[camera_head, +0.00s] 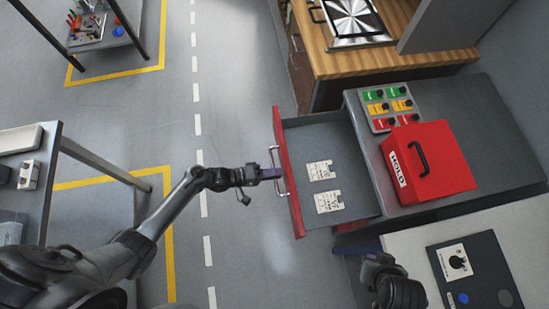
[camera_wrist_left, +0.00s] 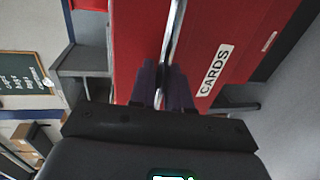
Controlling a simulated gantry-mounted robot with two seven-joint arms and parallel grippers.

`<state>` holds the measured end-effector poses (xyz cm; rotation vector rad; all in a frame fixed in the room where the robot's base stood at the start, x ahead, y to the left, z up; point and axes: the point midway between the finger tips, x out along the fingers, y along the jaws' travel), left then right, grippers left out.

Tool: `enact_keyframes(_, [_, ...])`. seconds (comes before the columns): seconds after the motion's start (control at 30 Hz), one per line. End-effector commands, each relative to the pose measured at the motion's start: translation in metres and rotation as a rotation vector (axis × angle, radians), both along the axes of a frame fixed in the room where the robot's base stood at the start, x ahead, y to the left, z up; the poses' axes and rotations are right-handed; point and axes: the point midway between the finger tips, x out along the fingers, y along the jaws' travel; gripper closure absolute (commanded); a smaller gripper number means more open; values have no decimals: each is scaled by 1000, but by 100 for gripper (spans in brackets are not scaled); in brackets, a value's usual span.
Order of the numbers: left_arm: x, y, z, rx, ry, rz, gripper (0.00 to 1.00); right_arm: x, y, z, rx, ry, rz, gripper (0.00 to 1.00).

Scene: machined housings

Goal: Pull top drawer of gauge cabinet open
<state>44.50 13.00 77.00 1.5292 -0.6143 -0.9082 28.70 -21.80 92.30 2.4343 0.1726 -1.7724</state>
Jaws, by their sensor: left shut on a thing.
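The gauge cabinet (camera_head: 470,112) is grey with a red-fronted top drawer (camera_head: 292,190). In the head view the drawer stands pulled far out to the left, with two white cards (camera_head: 322,170) (camera_head: 329,202) lying inside. My left gripper (camera_head: 272,173) is shut on the drawer's metal handle (camera_head: 284,181).
On the cabinet top are a red HOLD box (camera_head: 428,162) and a panel of coloured tags (camera_head: 391,106). A wooden-topped bench (camera_head: 400,58) adjoins at the back. A light worktop (camera_head: 415,250) is at lower right. Open floor (camera_head: 240,240) lies left of the drawer.

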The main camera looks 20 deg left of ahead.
Motion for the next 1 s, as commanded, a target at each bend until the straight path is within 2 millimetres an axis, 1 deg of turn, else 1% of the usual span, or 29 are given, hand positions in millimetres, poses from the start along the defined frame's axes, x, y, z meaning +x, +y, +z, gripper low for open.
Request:
enact_keyframes(0.1, [0,0,1,0,-1,-1,100,0,1,0,2,0,-1,100])
enact_keyframes(0.13, [0,-1,1,-1,0,-1,78,0,1,0,3,0,-2,100])
enact_keyframes(0.17, [0,-1,0,-1,0,-1,74,0,1,0,4,1,-2,100])
enact_keyframes(0.2, [0,0,0,0,0,-1,71,0,1,0,4,1,-3,100])
enact_keyframes(0.47, [0,0,0,0,0,0,71,0,1,0,4,1,-3,100])
enact_keyframes(0.57, [-2,3,1,1,1,0,71,0,1,1,4,1,-3,100])
enact_keyframes(0.67, [-7,11,3,2,1,1,71,0,1,3,4,1,-2,100])
enact_keyframes(0.77, [-16,23,6,3,2,1,71,0,0,5,1,0,-1,100])
enact_keyframes(1.0, [-39,56,14,2,2,0,71,0,-1,10,-5,0,4,100])
